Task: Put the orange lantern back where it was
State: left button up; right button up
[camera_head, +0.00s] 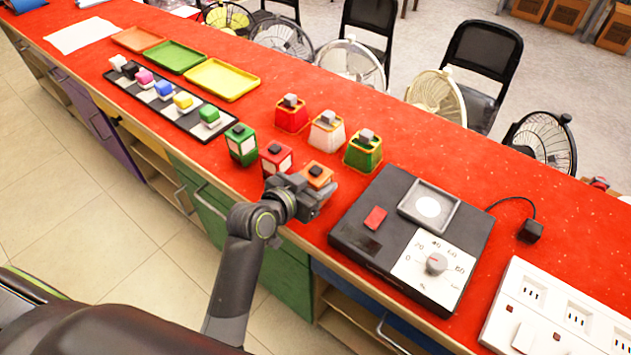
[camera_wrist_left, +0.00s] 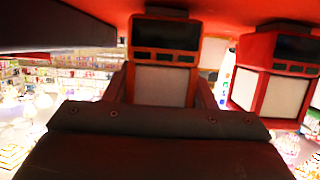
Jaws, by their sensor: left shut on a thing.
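The orange lantern (camera_head: 317,172) has an orange top with a dark knob and is near the front edge of the red counter. My left gripper (camera_head: 312,194) is shut on it from the front side and hides much of its body. In the left wrist view the orange lantern (camera_wrist_left: 164,84) sits between the fingers, with a pale panel and a dark panel showing. The red lantern (camera_head: 275,158) stands just left of it and also shows at the right of the left wrist view (camera_wrist_left: 278,88). The green lantern (camera_head: 240,145) stands further left. Whether the orange lantern touches the counter is unclear.
Red (camera_head: 291,115), white (camera_head: 327,132) and green (camera_head: 363,152) blocky holders with grey tops stand behind the lanterns. A black dial device (camera_head: 370,245) is close on the right. A black tray (camera_head: 150,108) of coloured pieces lies left. Several fans line the far edge.

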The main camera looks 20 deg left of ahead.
pick_arm(q)
jog(key=shift+r, duration=0.1)
jog(key=o, duration=1.4)
jog(key=shift+f, duration=0.2)
jog(key=shift+r, duration=0.2)
jog(key=v, duration=1.2)
jog(key=shift+f, duration=0.1)
